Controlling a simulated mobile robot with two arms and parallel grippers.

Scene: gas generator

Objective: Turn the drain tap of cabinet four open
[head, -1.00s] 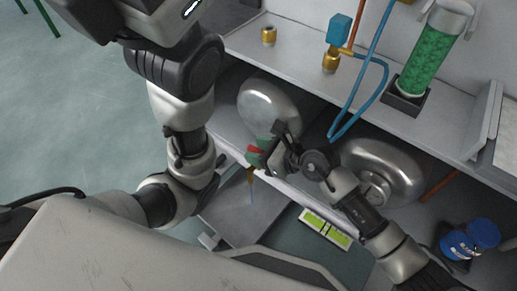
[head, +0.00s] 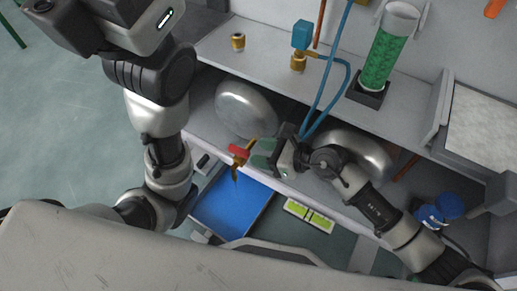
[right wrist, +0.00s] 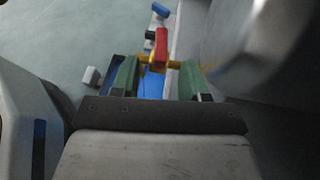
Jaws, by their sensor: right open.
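The drain tap (head: 238,151) has a red handle and a brass body, below the front edge of the cabinet by the left metal vessel (head: 245,108). Its red handle also shows upright in the right wrist view (right wrist: 161,46). My right gripper (head: 260,155) is open, just right of the tap, its green fingers pointing at it. In the right wrist view the fingers (right wrist: 159,78) are spread, with the handle seen centrally beyond them. Under the tap a tray (head: 268,208) shows a blue inside.
A second metal vessel (head: 360,155) sits close behind my right arm. The shelf above holds a brass fitting with a blue top (head: 301,38), blue hoses and a green-filled column (head: 385,55). A blue container (head: 437,210) stands at the right. Floor at the left is clear.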

